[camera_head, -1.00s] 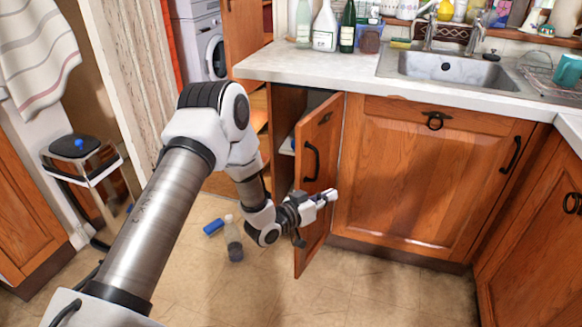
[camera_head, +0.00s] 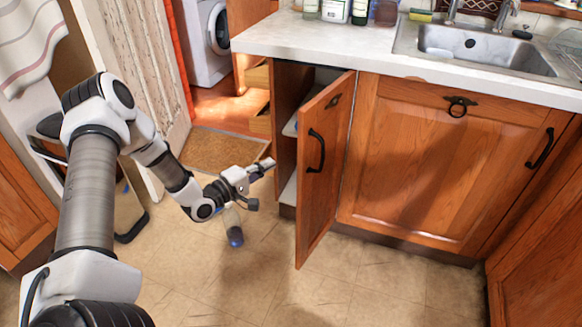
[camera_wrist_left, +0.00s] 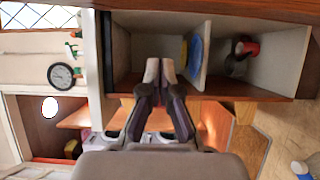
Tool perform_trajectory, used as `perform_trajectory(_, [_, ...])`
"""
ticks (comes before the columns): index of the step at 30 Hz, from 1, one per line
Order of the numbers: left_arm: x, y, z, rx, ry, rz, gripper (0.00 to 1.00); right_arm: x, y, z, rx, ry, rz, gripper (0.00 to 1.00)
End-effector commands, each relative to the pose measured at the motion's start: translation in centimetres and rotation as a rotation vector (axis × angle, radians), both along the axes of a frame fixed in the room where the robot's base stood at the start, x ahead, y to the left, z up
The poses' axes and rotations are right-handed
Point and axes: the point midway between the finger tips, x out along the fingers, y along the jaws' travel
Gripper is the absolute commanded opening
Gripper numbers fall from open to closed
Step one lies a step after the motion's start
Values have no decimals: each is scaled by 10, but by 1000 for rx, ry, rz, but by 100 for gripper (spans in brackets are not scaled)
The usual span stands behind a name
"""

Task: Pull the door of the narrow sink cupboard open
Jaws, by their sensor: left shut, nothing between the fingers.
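The narrow sink cupboard's door (camera_head: 325,185) stands partly open in the head view. It is orange wood with a black bar handle (camera_head: 315,151) on its front. Its free edge points toward me and left, leaving a gap to the cupboard's side panel (camera_head: 289,125). My left gripper (camera_head: 268,164) is shut and empty, left of the door's free edge and near the opening. In the left wrist view its closed fingers (camera_wrist_left: 158,70) point at the cupboard's inside, with a shelf board (camera_wrist_left: 205,60), a blue round thing (camera_wrist_left: 194,55) and a red-topped container (camera_wrist_left: 243,46). My right gripper is out of view.
A small bottle (camera_head: 234,230) stands on the tiled floor below my left gripper. A wider cupboard door (camera_head: 420,160) is closed to the right, under the sink (camera_head: 480,50). A doormat (camera_head: 222,150) lies behind the gripper.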

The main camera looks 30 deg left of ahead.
Motion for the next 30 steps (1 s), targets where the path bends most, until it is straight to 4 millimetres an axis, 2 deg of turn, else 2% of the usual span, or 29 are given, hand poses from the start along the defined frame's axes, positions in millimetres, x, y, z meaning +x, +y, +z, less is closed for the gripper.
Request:
perform_trajectory(1, [12, -4, -4, 6, 0, -6, 0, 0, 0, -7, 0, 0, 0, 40])
perform_trajectory(6, [47, -13, -3, 5, -1, -5, 0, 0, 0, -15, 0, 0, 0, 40])
perform_trajectory(12, [46, -44, -1, -1, 1, -2, 0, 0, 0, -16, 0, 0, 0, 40])
perform_trajectory(16, [45, -51, 0, 0, 0, 0, 0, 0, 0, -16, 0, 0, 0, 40])
perform_trajectory(26, [45, -53, -1, 0, 0, -1, 0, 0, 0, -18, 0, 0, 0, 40])
perform_trajectory(30, [45, -74, -3, -2, 0, -6, 0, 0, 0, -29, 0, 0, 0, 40])
